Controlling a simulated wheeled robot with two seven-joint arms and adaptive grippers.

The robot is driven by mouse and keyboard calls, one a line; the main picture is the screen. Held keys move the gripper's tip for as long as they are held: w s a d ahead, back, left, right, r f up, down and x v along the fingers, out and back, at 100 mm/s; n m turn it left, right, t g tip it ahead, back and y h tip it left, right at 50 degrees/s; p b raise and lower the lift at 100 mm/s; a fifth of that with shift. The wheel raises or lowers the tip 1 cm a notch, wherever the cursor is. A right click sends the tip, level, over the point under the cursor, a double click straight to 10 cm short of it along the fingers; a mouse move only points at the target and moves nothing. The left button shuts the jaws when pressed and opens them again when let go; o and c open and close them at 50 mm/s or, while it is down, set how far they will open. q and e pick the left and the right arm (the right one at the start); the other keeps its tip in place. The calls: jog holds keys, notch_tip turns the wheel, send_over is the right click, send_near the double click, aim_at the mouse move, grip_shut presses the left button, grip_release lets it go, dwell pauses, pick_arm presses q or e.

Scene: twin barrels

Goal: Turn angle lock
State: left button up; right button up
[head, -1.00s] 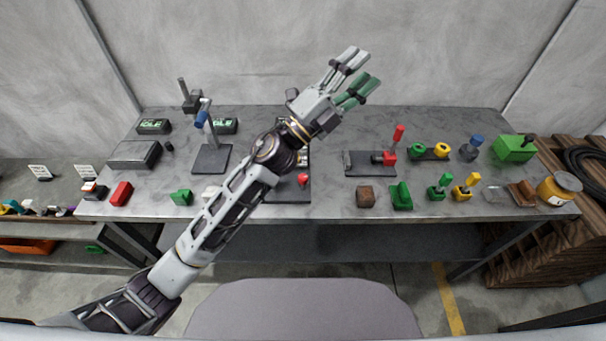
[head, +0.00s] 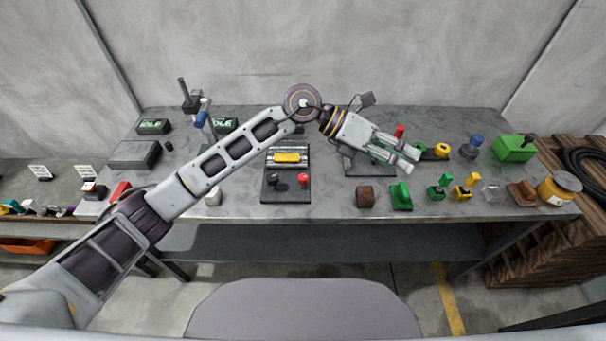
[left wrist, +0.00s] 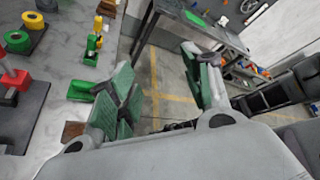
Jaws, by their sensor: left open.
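I cannot tell for certain which fixture is the angle lock. A dark plate (head: 357,168) carries a fixture with a red upright handle (head: 399,131). My left gripper (head: 406,160) is open and empty, pointing down to the right in front of this fixture, and hides much of it. In the left wrist view the red block (left wrist: 15,79) of this fixture sits at the left edge, apart from my left gripper's green-padded fingers (left wrist: 165,85). My right gripper is not in view.
A plate with a yellow roller (head: 287,157) and red and black knobs stands mid-table. A brown block (head: 366,196), a green piece (head: 401,196), green and yellow levers (head: 465,188) and a yellow jar (head: 559,189) stand nearby. Bare tabletop (head: 330,200) lies between the two plates.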

pick_arm(q)
jog(key=w+a+f+m+t+y, duration=0.1)
jog(key=w+a+f+y, duration=0.2)
jog(key=a+f+y, duration=0.15)
jog(key=t+y, duration=0.3)
jog(key=y, duration=0.6)
send_over(303, 176)
jog(key=f, duration=0.2)
jog(key=shift+h, duration=0.25)
notch_tip(303, 176, down, 8)
jog(key=shift+s+r+p, duration=0.1)
jog(key=shift+r+p, duration=0.15)
jog(key=shift+p, duration=0.4)
notch_tip(303, 176, down, 4)
jog(key=shift+f+p, duration=0.15)
jog(key=shift+p, duration=0.15)
jog(key=shift+f, duration=0.85)
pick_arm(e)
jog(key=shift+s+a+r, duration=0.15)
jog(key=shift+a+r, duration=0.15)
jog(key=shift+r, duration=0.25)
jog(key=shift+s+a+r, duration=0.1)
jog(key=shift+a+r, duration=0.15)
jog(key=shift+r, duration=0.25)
